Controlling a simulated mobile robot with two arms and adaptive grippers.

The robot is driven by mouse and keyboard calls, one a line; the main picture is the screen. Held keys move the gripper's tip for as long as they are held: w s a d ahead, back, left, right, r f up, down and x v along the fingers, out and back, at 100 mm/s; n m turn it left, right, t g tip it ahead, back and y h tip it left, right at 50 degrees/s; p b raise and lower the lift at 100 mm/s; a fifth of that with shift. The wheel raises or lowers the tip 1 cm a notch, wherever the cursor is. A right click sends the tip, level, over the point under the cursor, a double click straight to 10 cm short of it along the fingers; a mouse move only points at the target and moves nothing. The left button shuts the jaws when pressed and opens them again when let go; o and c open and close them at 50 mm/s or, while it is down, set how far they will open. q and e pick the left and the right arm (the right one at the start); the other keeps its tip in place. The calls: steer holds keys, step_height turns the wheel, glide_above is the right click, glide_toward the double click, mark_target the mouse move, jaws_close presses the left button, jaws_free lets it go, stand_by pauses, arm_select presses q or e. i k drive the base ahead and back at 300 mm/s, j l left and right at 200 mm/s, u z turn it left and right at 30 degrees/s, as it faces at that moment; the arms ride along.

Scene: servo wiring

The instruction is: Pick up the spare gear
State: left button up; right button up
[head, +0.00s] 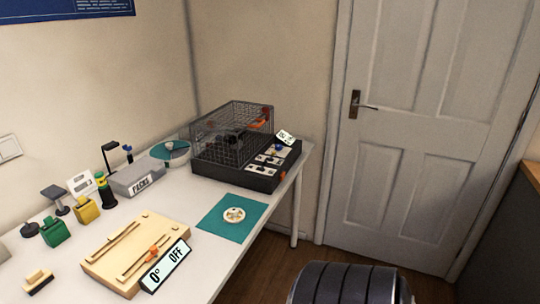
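A small round cream disc with holes (234,215), which looks like a gear, lies flat on a teal square mat (217,226) at the right front part of the white table (205,260). Its teeth are too small to make out. No label marks it as the spare. Neither of my grippers shows in the head view, and nothing touches the disc.
A black wire cage on a control box (262,175) stands behind the mat. A wooden slotted board (112,262) with a "0° OFF" sign (166,266) lies left of it. A grey "PACKS" box (137,178) and several small items stand farther left.

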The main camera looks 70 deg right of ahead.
mark_target(234, 212)
steer(key=z, duration=1.8)
steer(key=i+l, duration=0.15)
